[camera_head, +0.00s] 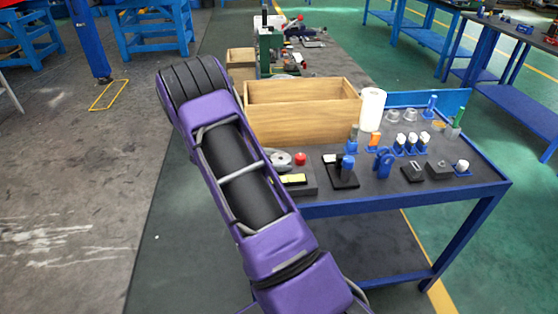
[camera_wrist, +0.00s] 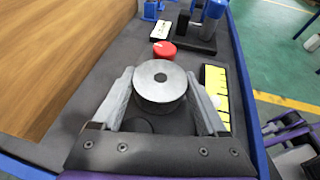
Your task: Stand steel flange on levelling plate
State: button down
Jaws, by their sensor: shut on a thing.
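The steel flange (camera_wrist: 160,84) is a round grey disc with a raised hub and a dark centre hole. My gripper (camera_wrist: 160,98) is shut on it, one finger on each side, in the wrist view. The flange also shows in the head view (camera_head: 280,159), beside my purple arm. A dark grey slab (camera_head: 308,176), perhaps the levelling plate, lies at the near left of the blue bench, with a yellow strip and a red knob (camera_head: 300,158) by it. I cannot tell whether the flange touches the surface below. My arm hides part of this area.
A wooden box (camera_head: 305,125) stands behind, close on the left in the wrist view. A black stand with a blue part (camera_head: 344,172) is to the right. A white cylinder (camera_head: 371,110) and several small fixtures crowd the bench. A yellow strip (camera_wrist: 216,96) lies close right of the gripper.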

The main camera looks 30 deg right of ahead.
jog(key=shift+f, duration=0.15)
grip_release()
jog(key=shift+w+a+r, duration=0.1)
jog(key=shift+a+r, duration=0.15)
jog(key=v, duration=1.1)
jog(key=shift+a+r+p, duration=0.2)
jog(key=shift+p, duration=0.1)
